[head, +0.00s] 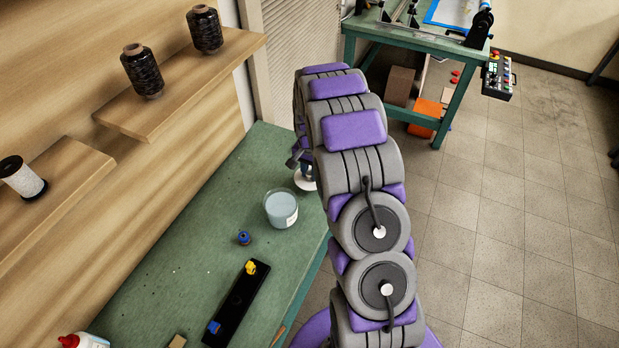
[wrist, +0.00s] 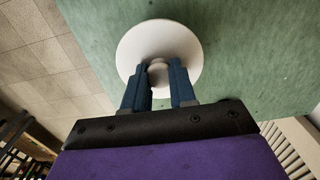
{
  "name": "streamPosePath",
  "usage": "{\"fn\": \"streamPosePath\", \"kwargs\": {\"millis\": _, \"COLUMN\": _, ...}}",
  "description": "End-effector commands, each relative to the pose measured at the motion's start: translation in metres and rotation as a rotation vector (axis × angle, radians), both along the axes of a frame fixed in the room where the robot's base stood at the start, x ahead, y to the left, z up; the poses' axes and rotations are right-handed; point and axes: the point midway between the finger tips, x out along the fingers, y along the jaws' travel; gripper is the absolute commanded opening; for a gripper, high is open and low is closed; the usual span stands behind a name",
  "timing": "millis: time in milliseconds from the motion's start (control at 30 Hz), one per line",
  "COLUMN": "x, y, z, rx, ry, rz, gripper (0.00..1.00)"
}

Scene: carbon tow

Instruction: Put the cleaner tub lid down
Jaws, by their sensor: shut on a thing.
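The cleaner tub lid (wrist: 160,38) is a round white disc with a small knob in its middle. My gripper (wrist: 160,78) is shut on the knob, with one blue finger on each side. In the head view the lid (head: 305,181) shows partly behind my arm, over or on the green table near its right edge; I cannot tell whether it touches the surface. The cleaner tub (head: 281,209), a pale translucent cup with bluish contents, stands open on the table just nearer than the lid. My gripper (head: 300,160) is mostly hidden by my arm there.
The green table (head: 180,245) holds a small blue item (head: 244,238), a black tray (head: 236,305) and a red-capped white bottle (head: 82,341). Wooden shelves (head: 180,85) with spools overhang its left side. Bare table lies left of the tub.

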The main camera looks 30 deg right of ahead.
Motion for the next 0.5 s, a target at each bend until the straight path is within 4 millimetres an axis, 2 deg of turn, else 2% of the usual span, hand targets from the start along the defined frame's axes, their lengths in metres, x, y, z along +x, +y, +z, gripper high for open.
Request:
{"fn": "streamPosePath", "kwargs": {"millis": 67, "x": 0.005, "y": 0.000, "z": -0.001, "rx": -0.001, "ry": -0.002, "rz": 0.001, "gripper": 0.00}}
{"fn": "streamPosePath", "kwargs": {"millis": 200, "x": 0.003, "y": 0.003, "z": -0.025, "rx": -0.003, "ry": 0.002, "rz": 0.001, "gripper": 0.00}}
{"fn": "streamPosePath", "kwargs": {"millis": 300, "x": 0.003, "y": 0.002, "z": -0.035, "rx": -0.002, "ry": 0.002, "rz": 0.001, "gripper": 0.00}}
{"fn": "streamPosePath", "kwargs": {"millis": 500, "x": 0.003, "y": 0.000, "z": -0.035, "rx": 0.000, "ry": 0.000, "rz": 0.000, "gripper": 0.00}}
